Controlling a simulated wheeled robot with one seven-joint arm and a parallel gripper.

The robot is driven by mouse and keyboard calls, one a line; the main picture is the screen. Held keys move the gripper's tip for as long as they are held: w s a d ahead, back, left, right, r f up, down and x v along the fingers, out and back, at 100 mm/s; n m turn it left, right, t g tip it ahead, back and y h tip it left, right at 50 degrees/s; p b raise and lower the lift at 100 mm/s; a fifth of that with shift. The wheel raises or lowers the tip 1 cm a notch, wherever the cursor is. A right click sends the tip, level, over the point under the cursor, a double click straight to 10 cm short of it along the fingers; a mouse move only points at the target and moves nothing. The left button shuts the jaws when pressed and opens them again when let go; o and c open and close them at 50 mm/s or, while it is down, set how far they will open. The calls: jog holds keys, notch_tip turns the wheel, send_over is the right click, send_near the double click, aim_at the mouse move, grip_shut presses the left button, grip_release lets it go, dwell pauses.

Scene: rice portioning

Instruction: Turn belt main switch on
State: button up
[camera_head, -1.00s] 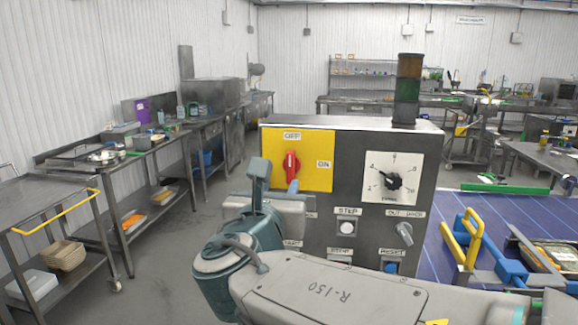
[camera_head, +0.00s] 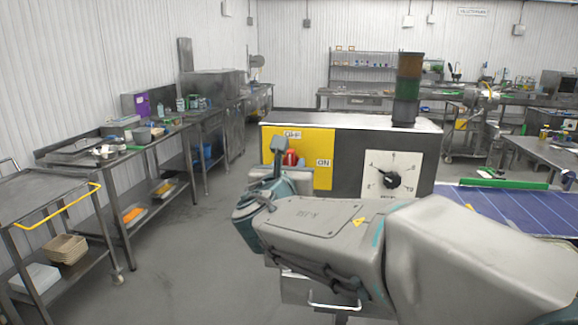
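The belt main switch is a red rotary knob (camera_head: 290,158) on a yellow plate (camera_head: 318,172), on the front of a dark grey control box (camera_head: 347,160). The plate reads OFF above the knob and ON to its right. Only the knob's upper part shows, so its setting cannot be read now. My gripper (camera_head: 279,150) is in front of the knob, overlapping it in the picture. I cannot tell whether it touches the knob. The fingers are mostly hidden or seen edge-on, so their opening is unclear.
A black dial (camera_head: 392,180) on a white plate is right of the switch. A signal tower (camera_head: 407,90) stands on the box. A blue belt (camera_head: 510,205) runs at the right. Steel carts and tables (camera_head: 75,150) line the left; the floor between is clear.

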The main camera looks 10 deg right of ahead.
grip_shut()
jog(key=shift+f+m+b, duration=0.1)
jog(key=shift+m+b, duration=0.2)
jog(key=shift+b, duration=0.25)
jog(key=m+b, duration=0.1)
jog(key=b, duration=0.1)
jog(key=m+b, duration=0.1)
jog(key=b, duration=0.1)
jog(key=shift+d+f+b, duration=0.1)
jog(key=shift+f+b, duration=0.2)
jog(key=m+b, duration=0.7)
jog(key=b, duration=0.2)
jog(key=m+b, duration=0.8)
jog(key=b, duration=0.1)
jog(key=shift+s+d, duration=0.1)
jog(key=shift+d, duration=0.1)
jog(key=shift+m, duration=0.3)
